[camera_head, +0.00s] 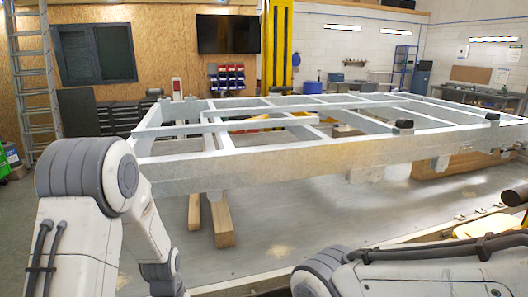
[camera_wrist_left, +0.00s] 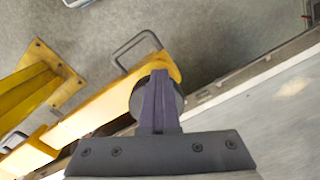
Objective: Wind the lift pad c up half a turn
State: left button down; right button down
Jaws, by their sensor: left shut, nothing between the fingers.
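In the left wrist view, a yellow lift arm (camera_wrist_left: 95,115) runs up from the lower left. A dark round pad (camera_wrist_left: 138,100) sits at its end, mostly hidden behind my left gripper (camera_wrist_left: 160,74). The two dark fingers of that gripper are shut together with nothing between them, and their tips overlap the pad and the arm's end. I cannot tell whether they touch it. No letter shows on the pad. A bent grey rod handle (camera_wrist_left: 134,43) stands beside the arm's end. In the head view my left gripper is hidden, and my right gripper is out of view.
The grey trailer frame (camera_head: 260,157) spans the head view above a grey platform (camera_head: 300,215). Wooden blocks (camera_head: 219,220) stand under it. A yellow part (camera_head: 485,225) lies at the right edge. In the wrist view, a yellow base plate (camera_wrist_left: 40,62) rests on open floor.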

pick_arm(q)
jog(key=shift+s+d+p, duration=0.2)
jog(key=shift+d+p, duration=0.05)
jog(key=shift+d, duration=0.4)
jog(key=shift+s+d+p, duration=0.15)
jog(key=shift+d+p, duration=0.05)
jog(key=shift+d, duration=0.45)
jog(key=shift+d, duration=0.3)
jog(key=shift+s, duration=0.15)
notch_tip(320, 180, up, 6)
jog(key=p, duration=0.5)
jog(key=shift+s, duration=0.2)
